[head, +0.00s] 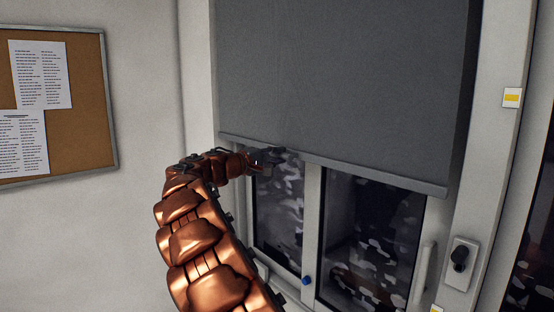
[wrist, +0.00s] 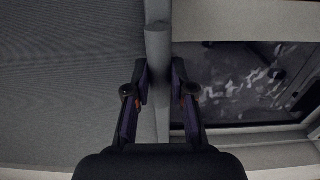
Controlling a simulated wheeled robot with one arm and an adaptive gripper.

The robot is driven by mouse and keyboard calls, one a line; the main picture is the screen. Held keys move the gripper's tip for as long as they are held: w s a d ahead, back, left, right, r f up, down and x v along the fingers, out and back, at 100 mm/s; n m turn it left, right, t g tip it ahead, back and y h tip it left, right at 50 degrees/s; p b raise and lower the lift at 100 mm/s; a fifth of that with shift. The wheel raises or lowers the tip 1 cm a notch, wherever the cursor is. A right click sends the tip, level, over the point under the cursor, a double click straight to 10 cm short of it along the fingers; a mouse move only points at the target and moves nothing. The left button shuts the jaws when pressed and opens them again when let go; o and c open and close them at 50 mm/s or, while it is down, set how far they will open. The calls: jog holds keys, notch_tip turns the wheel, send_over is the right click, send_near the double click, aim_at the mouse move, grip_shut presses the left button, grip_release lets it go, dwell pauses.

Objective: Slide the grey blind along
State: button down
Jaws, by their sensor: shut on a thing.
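The grey blind (head: 345,75) hangs over the upper part of the window in the head view, with a straight bottom bar (head: 370,174) along its lower edge. In the wrist view the blind's cloth (wrist: 70,80) fills the left side and its bar (wrist: 157,50) runs up the middle. My gripper (head: 276,156) is at the bar, left of its middle. In the wrist view my gripper (wrist: 160,90) has one finger on each side of the bar, shut on it. The exact contact is dark and hard to see.
Below the blind, the window panes (head: 370,235) and white frame show, with a blue knob (head: 306,281) low between them. A handle (head: 425,270) and a black knob on a plate (head: 460,257) are at the right. A cork board (head: 88,130) hangs on the left wall.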

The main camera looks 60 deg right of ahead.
jog(key=shift+r+p, duration=1)
jog(key=shift+r, duration=0.8)
jog(key=c, duration=0.9)
grip_release()
jog(key=shift+f, duration=0.2)
jog(key=v, duration=1.2)
jog(key=shift+s+a, duration=0.1)
jog(key=shift+s, duration=0.05)
